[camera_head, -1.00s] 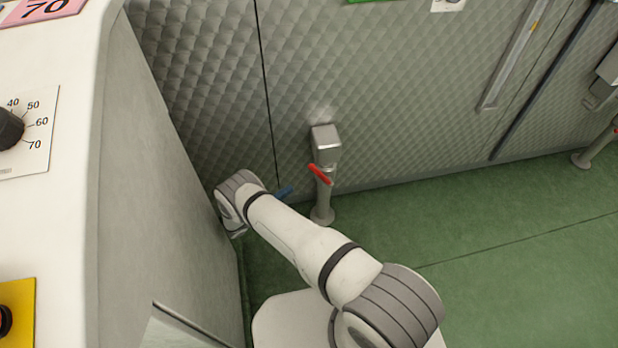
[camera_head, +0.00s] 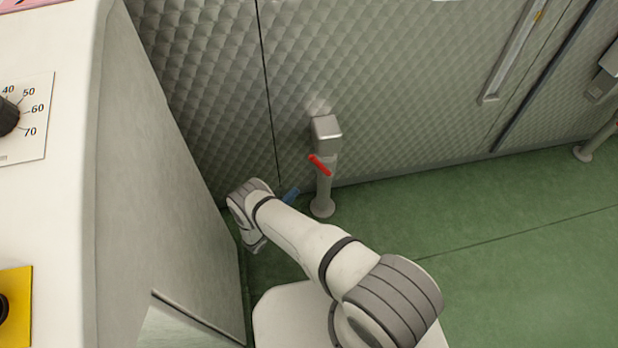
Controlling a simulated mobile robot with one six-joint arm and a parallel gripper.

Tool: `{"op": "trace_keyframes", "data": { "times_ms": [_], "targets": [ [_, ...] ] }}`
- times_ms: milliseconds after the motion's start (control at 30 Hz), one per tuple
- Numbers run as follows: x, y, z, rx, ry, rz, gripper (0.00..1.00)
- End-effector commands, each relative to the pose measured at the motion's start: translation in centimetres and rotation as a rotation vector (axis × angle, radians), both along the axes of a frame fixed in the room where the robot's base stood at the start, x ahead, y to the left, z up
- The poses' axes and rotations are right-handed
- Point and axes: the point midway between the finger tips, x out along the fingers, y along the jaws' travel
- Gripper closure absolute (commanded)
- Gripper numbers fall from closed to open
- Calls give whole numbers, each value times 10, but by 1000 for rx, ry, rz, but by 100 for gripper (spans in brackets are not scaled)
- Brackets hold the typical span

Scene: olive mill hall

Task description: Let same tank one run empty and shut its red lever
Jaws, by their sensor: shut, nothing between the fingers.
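The red lever (camera_head: 320,165) sits on a grey valve post (camera_head: 325,185) in front of the quilted metal tank wall (camera_head: 390,90). The lever slants down to the right across the post, under a boxy metal head (camera_head: 326,134). My gripper is not visible. No tank number shows, and I cannot tell whether anything flows.
A white cabinet (camera_head: 165,170) with a dial (camera_head: 8,118) and a yellow plate (camera_head: 14,305) fills the left side, close to my arm. A narrow vertical strip (camera_head: 515,50) is on the wall. Another post (camera_head: 596,140) stands at far right. Green floor (camera_head: 520,270) is clear at right.

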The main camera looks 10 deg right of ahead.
Motion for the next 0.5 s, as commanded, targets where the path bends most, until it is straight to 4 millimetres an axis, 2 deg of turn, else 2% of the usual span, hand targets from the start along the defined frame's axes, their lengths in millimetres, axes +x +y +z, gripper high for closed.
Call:
{"op": "trace_keyframes", "data": {
  "times_ms": [33, 500],
  "targets": [
    [2, -2, -4, 1, 0, -1, 100],
    [13, -22, 7, 2, 0, -2, 100]
  ]
}}
